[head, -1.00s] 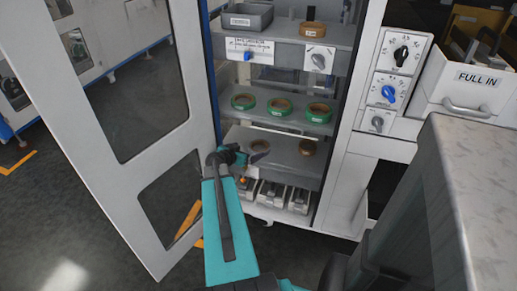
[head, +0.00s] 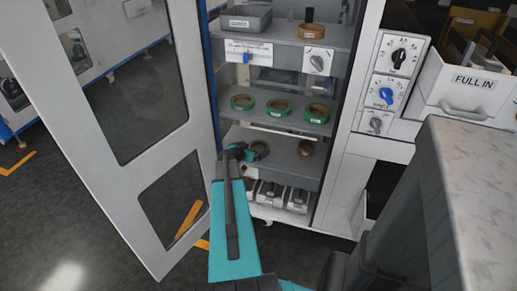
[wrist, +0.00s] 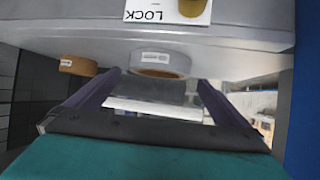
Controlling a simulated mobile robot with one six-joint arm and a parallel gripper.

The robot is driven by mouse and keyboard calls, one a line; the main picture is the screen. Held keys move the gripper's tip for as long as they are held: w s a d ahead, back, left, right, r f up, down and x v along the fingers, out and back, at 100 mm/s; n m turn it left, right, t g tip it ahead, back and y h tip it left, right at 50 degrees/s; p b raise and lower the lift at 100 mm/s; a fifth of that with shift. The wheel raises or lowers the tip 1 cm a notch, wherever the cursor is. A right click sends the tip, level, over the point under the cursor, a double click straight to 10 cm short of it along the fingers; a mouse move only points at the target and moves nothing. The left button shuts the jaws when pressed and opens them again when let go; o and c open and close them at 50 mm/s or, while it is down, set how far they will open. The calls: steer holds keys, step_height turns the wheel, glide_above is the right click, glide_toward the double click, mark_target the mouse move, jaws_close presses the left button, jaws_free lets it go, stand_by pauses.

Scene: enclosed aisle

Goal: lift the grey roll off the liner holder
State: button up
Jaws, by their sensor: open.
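The grey roll (wrist: 160,63), a pale ring with a white label, rests on the lower grey shelf of the open cabinet; the wrist view is upside down. In the head view the roll (head: 260,148) is partly covered by my gripper (head: 246,153). In the wrist view my gripper (wrist: 158,82) is open, its two dark fingers spread and pointing towards the roll, with nothing held. The roll lines up with the gap between the fingertips; I cannot tell whether they touch it. I cannot make out a separate liner holder.
A brown roll (head: 306,148) sits on the same shelf to the right. Green-rimmed rolls (head: 279,107) stand on the shelf above. The open cabinet door (head: 115,110) is left of my arm, and a grey counter (head: 480,190) is at right.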

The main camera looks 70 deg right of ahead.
mark_target(261, 146)
steer(key=shift+d+f, duration=0.1)
steer(key=shift+d, duration=0.15)
steer(key=shift+p+x, duration=0.7)
steer(key=shift+x, duration=1.85)
steer(key=shift+s, duration=0.15)
steer(key=c, duration=1)
steer(key=shift+r, duration=0.2)
